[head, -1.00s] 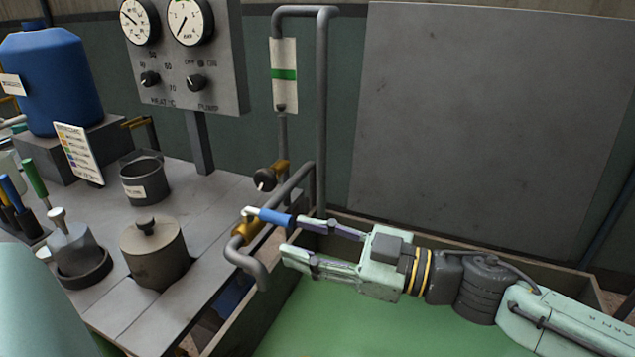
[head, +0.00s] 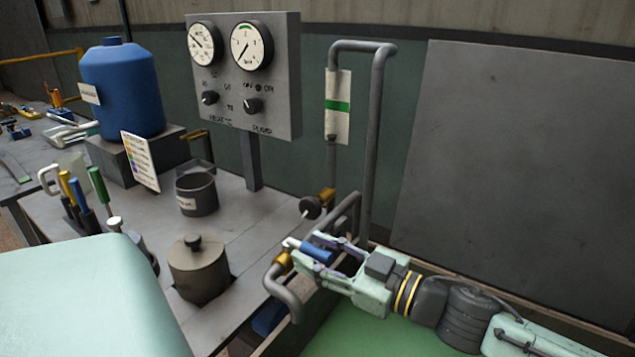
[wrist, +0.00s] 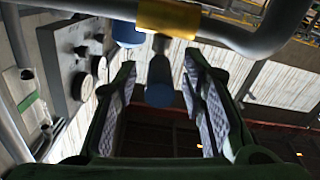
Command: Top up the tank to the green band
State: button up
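A brass valve (head: 282,264) sits on the grey outlet pipe (head: 290,300), with a blue-sleeved lever (head: 317,250) pointing right. My gripper (head: 325,252) is at the lever, its two fingers either side of the blue sleeve. In the wrist view the fingers (wrist: 160,75) are apart, with the blue grip (wrist: 159,94) between them and gaps on both sides. The brass valve body (wrist: 168,18) shows beyond. A white level card with a green band (head: 337,107) hangs on the back wall. A green surface (head: 355,335) lies inside an open walled box, probably the tank.
A gauge panel (head: 285,100) with two dials and HEAT and PUMP knobs stands behind the bench. A second brass valve with a dark knob (head: 311,207) is close behind my gripper. A lidded pot (head: 198,272), a dark cup (head: 197,195) and a blue jug (head: 122,90) stand left.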

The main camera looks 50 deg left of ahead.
jog(key=shift+a, duration=0.15)
jog(key=shift+c, duration=0.3)
grip_shut()
dwell(0.6)
